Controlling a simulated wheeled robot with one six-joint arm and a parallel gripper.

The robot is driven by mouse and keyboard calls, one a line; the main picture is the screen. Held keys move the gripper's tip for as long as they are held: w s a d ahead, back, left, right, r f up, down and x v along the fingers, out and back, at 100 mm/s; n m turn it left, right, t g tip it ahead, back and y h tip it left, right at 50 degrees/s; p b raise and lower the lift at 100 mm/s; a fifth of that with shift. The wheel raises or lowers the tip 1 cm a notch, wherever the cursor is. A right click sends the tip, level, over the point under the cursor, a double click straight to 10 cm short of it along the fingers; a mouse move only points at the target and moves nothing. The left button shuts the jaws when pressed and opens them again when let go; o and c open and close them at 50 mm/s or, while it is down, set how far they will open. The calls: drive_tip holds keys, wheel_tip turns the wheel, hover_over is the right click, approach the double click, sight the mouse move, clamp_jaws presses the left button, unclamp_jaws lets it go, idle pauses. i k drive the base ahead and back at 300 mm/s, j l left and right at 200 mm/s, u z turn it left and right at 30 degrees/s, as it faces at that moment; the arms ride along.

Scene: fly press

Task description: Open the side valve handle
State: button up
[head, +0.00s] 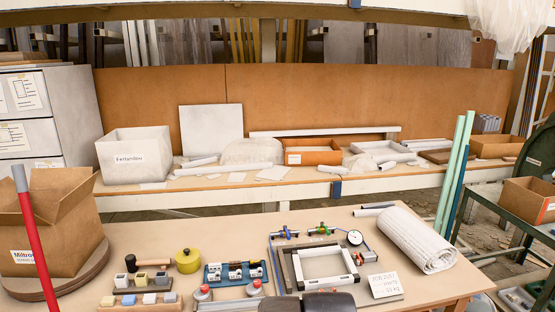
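A round pressure gauge (355,238) is at the right end. The handles are small, and I cannot tell which is the side valve or how far each is turned. Dark rounded shapes at the bottom edge look like part of my arm. My gripper's fingers do not show.
The white frame (325,267) stands before the valves, with a handwritten card (384,285) beside it. A rolled white mat (417,239) lies right. A red pole (36,240) rises at far left.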

sight(325, 228)
drive_tip(key=k+l, duration=0.15)
drive_tip(key=k, duration=0.2)
drive_tip(key=i, duration=1.2)
drive_tip(key=l+z, duration=0.05)
drive_tip(key=l, duration=0.1)
